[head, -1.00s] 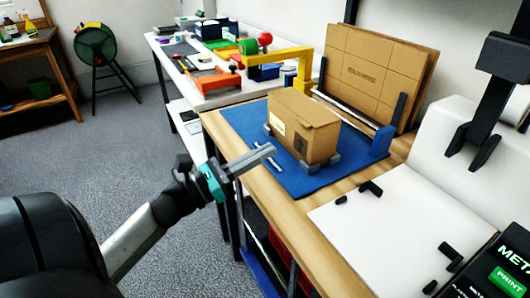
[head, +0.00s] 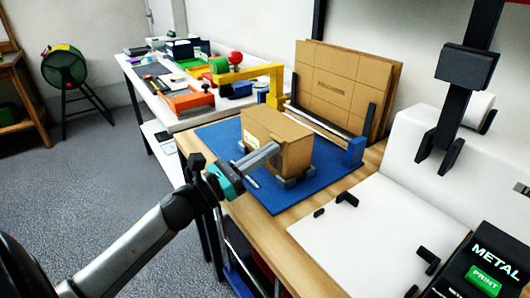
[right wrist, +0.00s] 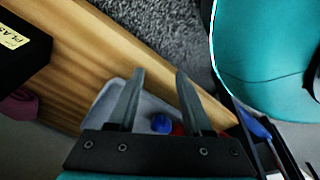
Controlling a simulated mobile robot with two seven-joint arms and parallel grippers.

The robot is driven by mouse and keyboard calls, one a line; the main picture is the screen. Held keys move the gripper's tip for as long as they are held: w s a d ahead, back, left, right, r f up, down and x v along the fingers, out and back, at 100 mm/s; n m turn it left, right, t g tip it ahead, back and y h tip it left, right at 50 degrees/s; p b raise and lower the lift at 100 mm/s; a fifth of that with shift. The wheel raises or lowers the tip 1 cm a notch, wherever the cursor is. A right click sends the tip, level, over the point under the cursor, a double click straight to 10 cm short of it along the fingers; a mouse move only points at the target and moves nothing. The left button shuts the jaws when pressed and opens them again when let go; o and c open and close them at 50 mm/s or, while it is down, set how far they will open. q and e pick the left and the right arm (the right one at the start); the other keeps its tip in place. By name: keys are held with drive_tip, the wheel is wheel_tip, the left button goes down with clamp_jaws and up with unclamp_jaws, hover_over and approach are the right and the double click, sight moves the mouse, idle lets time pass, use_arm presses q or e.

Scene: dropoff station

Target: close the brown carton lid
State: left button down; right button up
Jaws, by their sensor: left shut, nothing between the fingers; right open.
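The brown carton (head: 292,157) stands upright on the blue mat (head: 302,192), between small grey corner blocks. Its brown lid (head: 275,124) lies over the top; I cannot tell whether it sits fully flat. My left gripper (head: 274,149) is shut and empty. Its fingers overlap the carton's near side in the head view, hiding part of it; I cannot tell if they touch. My right gripper (right wrist: 160,75) is open and empty in the right wrist view, over a grey bin, away from the carton.
Flat cardboard sheets (head: 335,85) stand behind the carton. A white panel (head: 360,225) and label printer (head: 485,265) are at right. The grey bin (right wrist: 102,102) holds blue and red items beside a wooden edge.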

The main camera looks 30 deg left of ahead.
drive_tip(key=shift+r, duration=0.1)
use_arm(q)
drive_tip(key=shift+r, duration=0.1)
drive_tip(key=shift+r+g+p, duration=0.15)
drive_tip(key=shift+g+p, duration=0.25)
drive_tip(key=shift+p, duration=0.65)
drive_tip(key=shift+y+p, duration=0.3)
drive_tip(key=shift+p, duration=0.1)
use_arm(e)
drive_tip(key=s, duration=0.1)
drive_tip(key=s+d, duration=0.1)
drive_tip(key=s, duration=0.1)
drive_tip(key=s+d, duration=0.1)
drive_tip(key=shift+s+r, duration=0.1)
drive_tip(key=shift+s, duration=0.25)
use_arm(q)
drive_tip(key=shift+r+g+p, duration=0.15)
drive_tip(key=shift+g+p, duration=0.15)
drive_tip(key=shift+p, duration=0.1)
use_arm(e)
drive_tip(key=shift+a+r, duration=0.15)
drive_tip(key=shift+r, duration=0.1)
